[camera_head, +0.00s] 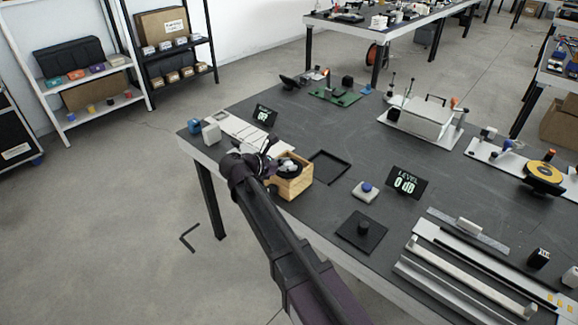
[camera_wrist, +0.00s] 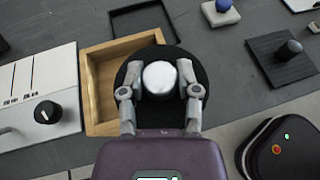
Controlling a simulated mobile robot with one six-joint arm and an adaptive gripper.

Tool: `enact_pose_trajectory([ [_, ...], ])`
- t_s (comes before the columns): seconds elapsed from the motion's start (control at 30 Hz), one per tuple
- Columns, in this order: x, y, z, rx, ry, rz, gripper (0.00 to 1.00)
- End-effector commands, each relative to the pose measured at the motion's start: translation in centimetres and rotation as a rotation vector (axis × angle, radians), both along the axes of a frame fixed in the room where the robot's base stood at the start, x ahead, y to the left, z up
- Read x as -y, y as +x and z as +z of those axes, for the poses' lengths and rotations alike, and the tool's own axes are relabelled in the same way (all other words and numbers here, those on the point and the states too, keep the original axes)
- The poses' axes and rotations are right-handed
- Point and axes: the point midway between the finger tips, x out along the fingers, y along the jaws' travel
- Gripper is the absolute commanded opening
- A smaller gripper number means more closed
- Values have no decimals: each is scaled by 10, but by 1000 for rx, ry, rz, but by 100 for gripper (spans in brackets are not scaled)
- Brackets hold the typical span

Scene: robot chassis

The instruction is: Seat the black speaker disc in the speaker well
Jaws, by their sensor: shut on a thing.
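The black speaker disc (camera_wrist: 160,100) has a round silver-white centre piece (camera_wrist: 159,77). My gripper (camera_wrist: 160,80) is shut on this centre piece, one finger on each side. The disc is over the right part of an open wooden box (camera_wrist: 96,128), and its edge overlaps the box's right side. The speaker well itself is not visible under the disc. In the head view, the wooden box (camera_head: 296,187) stands near the table's front edge, with my gripper (camera_head: 284,166) and the dark disc at its top. I cannot tell whether the disc touches the box.
A white panel with a black knob (camera_wrist: 44,112) stands left of the box. An empty black frame (camera_head: 329,167) lies behind it. A blue-button block (camera_head: 366,190), a black plate with a knob (camera_head: 361,231) and a level display (camera_head: 407,182) are to the right.

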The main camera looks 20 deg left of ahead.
Motion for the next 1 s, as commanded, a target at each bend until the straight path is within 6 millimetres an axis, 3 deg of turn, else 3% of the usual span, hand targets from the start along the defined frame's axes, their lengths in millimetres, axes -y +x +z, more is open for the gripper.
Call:
enact_pose_trajectory([
  [0.1, -9, 20, -2, 0, 0, 0, 0],
  [0.23, -13, 31, -3, -1, -1, 0, 0],
  [0.67, -13, 34, -3, 0, 0, 1, 0],
  [0.87, -19, 46, -5, 0, 0, 1, 0],
  [1.0, -18, 46, -18, 0, 0, 1, 0],
])
